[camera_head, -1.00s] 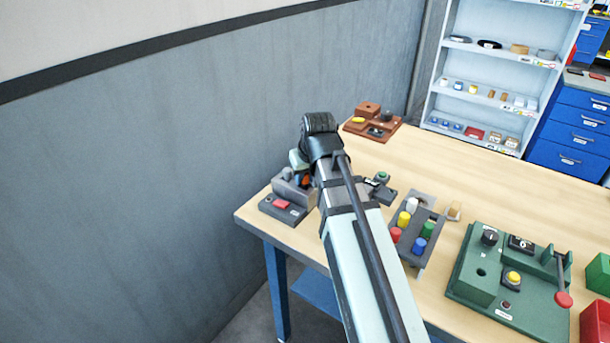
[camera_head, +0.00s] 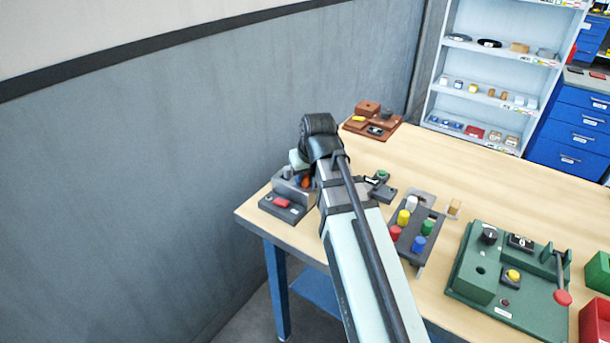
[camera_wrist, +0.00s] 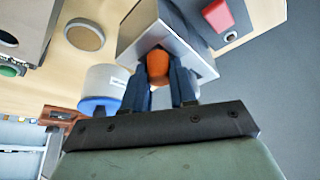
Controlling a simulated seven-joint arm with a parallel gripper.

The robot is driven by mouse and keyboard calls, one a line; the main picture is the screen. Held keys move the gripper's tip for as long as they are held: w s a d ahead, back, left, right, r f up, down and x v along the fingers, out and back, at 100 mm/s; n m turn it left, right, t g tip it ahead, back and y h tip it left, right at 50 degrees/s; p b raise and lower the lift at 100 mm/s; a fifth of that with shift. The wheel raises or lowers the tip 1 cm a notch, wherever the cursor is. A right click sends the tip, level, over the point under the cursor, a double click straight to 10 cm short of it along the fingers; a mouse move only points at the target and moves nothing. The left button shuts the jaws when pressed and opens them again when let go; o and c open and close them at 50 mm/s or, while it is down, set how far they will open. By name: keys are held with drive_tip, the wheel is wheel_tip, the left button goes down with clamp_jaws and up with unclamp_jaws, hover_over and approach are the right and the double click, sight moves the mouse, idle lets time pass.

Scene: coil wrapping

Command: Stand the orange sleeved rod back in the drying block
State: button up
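The orange sleeved rod (camera_wrist: 157,66) shows in the wrist view between the two fingers of my gripper (camera_wrist: 160,82). The fingers are close together and appear shut on it. In the head view a bit of orange (camera_head: 305,182) shows left of my arm, beside a grey station (camera_head: 283,206) with a red button.
A small dark unit with a green button (camera_head: 382,175) stands just right of my arm. A green fixture (camera_head: 480,290) with a red-knobbed lever lies further right. A brown tray (camera_head: 385,131) sits at the back. A white, blue-based cylinder (camera_wrist: 103,82) is near my fingers.

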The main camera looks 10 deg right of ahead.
drive_tip(key=shift+s+r, duration=0.1)
drive_tip(key=shift+r, duration=0.05)
drive_tip(key=v, duration=1.2)
drive_tip(key=shift+r, duration=0.2)
drive_tip(key=shift+w, duration=0.25)
